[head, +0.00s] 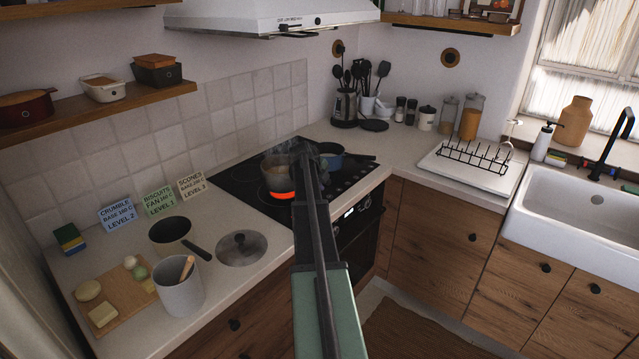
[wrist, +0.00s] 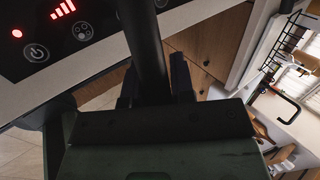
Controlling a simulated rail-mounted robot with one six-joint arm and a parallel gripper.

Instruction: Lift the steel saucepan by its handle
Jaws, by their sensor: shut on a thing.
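The steel saucepan (head: 277,180) is on or just over the hob in the head view, with steam rising from it. A burner glows orange-red at its near lower side; I cannot tell whether its base touches the hob. Its long dark handle (wrist: 146,45) runs toward me and comes down between my fingers in the wrist view. My gripper (wrist: 153,85) is shut on this handle. In the head view my gripper (head: 317,230) is in front of the hob's near edge, and my arm hides the pan's right side.
A dark pan (head: 170,230), a round steel lid (head: 241,248) and a grey crock (head: 180,287) stand on the left counter. A range hood (head: 275,15) hangs above.

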